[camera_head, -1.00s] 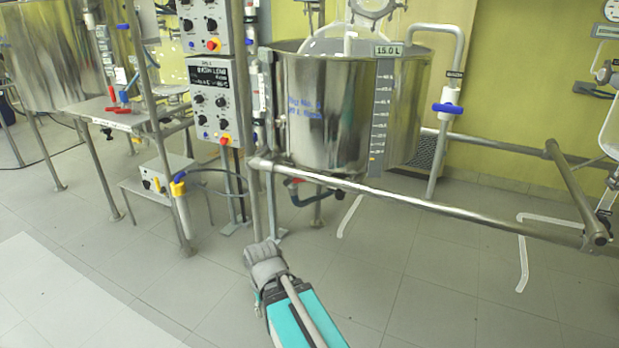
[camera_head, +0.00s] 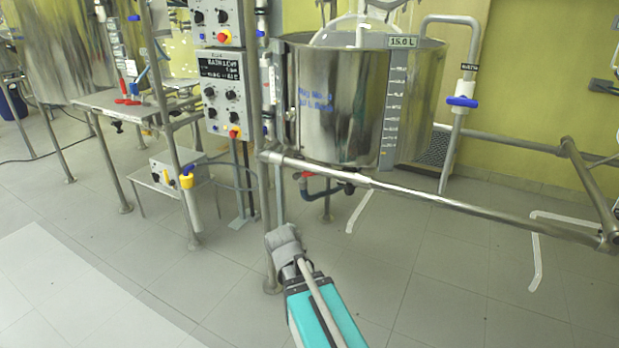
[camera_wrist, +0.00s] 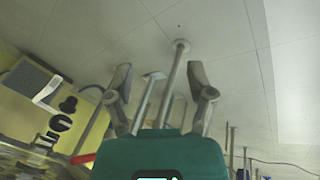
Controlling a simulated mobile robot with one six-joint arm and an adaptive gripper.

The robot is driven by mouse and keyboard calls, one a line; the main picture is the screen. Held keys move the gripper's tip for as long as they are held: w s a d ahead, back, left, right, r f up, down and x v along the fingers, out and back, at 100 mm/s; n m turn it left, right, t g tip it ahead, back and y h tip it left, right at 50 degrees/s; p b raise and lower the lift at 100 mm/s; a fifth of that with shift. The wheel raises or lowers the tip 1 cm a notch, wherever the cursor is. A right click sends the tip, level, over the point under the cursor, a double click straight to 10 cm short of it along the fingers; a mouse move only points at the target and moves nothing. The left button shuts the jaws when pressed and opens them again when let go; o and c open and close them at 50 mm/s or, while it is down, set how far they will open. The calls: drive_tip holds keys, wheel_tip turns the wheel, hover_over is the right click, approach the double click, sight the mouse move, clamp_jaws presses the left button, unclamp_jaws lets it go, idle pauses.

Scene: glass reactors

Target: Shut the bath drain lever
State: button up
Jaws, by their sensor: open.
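A steel bath (camera_head: 335,100) marked 15.0 L stands in the middle of the head view. Below it, a small red part (camera_head: 305,176), likely the drain lever, sits by the dark drain pipe (camera_head: 322,193). It is too small to tell how it is turned. My gripper (camera_head: 284,237) is low in front of the frame, short of the bath; its fingers do not show clearly there. In the wrist view my gripper (camera_wrist: 160,88) has its two fingers apart, with nothing held. A red handle (camera_wrist: 82,159) shows at the lower left of that view, outside the fingers.
A steel rail (camera_head: 440,197) crosses in front of the bath, with a post (camera_head: 268,215) beside my gripper. A control panel (camera_head: 221,100) hangs left of the bath. A blue-handled valve (camera_head: 462,101) is on the right. The floor (camera_head: 430,290) at front right is clear.

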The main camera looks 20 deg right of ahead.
drive_tip(key=w+d+r+n+t+h+b, duration=0.35)
drive_tip(key=w+d+t+h, duration=0.2)
drive_tip(key=w+d, duration=0.6)
drive_tip(key=n+t+b, duration=0.3)
drive_tip(key=n+t, duration=0.5)
drive_tip(key=n, duration=0.5)
approach(307, 174)
drive_tip(key=s, duration=0.2)
drive_tip(key=s+h, duration=0.1)
drive_tip(key=shift+s+a+r+m+g, duration=0.25)
drive_tip(key=shift+s, duration=0.15)
drive_tip(key=x, duration=1.3)
drive_tip(key=shift+w+d, duration=0.25)
drive_tip(key=shift+w, duration=0.1)
clamp_jaws()
